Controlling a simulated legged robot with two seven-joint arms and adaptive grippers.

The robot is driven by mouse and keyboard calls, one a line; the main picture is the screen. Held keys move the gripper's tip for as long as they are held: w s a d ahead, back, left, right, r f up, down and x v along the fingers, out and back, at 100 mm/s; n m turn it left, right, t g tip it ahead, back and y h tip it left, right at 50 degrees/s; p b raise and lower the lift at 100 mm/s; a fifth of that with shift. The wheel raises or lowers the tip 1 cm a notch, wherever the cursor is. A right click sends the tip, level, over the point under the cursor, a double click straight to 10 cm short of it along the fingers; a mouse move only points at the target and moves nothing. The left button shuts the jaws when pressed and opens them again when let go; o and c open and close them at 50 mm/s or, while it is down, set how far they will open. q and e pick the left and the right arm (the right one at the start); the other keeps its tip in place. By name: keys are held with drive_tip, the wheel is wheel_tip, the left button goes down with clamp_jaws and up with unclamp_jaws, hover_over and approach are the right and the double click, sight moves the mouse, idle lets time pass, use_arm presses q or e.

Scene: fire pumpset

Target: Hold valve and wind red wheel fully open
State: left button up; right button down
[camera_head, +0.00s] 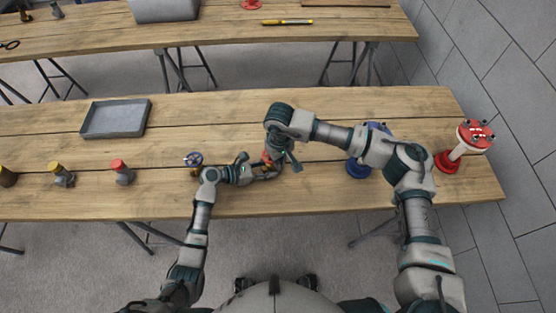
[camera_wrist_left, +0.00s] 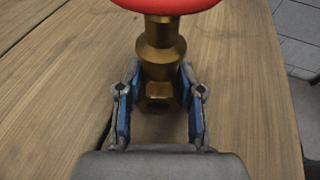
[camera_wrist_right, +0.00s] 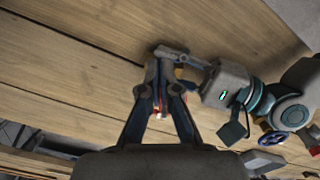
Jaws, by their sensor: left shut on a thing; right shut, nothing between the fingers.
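The valve has a brass body (camera_wrist_left: 160,45) and a red wheel (camera_wrist_left: 165,4) on top, and stands upright on the wooden table. In the left wrist view my left gripper (camera_wrist_left: 160,92) is shut on the lower brass body, one finger on each side. In the head view a little of the red wheel (camera_head: 266,156) shows beside my right gripper (camera_head: 287,163), which comes down from above. In the right wrist view my right gripper (camera_wrist_right: 160,58) is shut, fingertips together, with small bits of red visible between the fingers. Most of the wheel is hidden there.
A blue-wheeled valve (camera_head: 193,159) stands just left of my left wrist. Red-topped (camera_head: 121,170) and yellow-topped (camera_head: 62,174) fittings stand farther left, near a grey tray (camera_head: 116,118). A blue object (camera_head: 358,168) sits under my right arm; a red-and-white fitting (camera_head: 462,145) stands at right.

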use_arm(q)
drive_tip(key=shift+r, duration=0.1)
drive_tip(key=o, duration=1)
use_arm(e)
wheel_tip(320, 180, up, 6)
drive_tip(key=shift+f, duration=0.1)
use_arm(q)
drive_tip(key=v, duration=1.2)
drive_tip(key=shift+a, duration=0.1)
use_arm(e)
drive_tip(key=shift+a, duration=0.1)
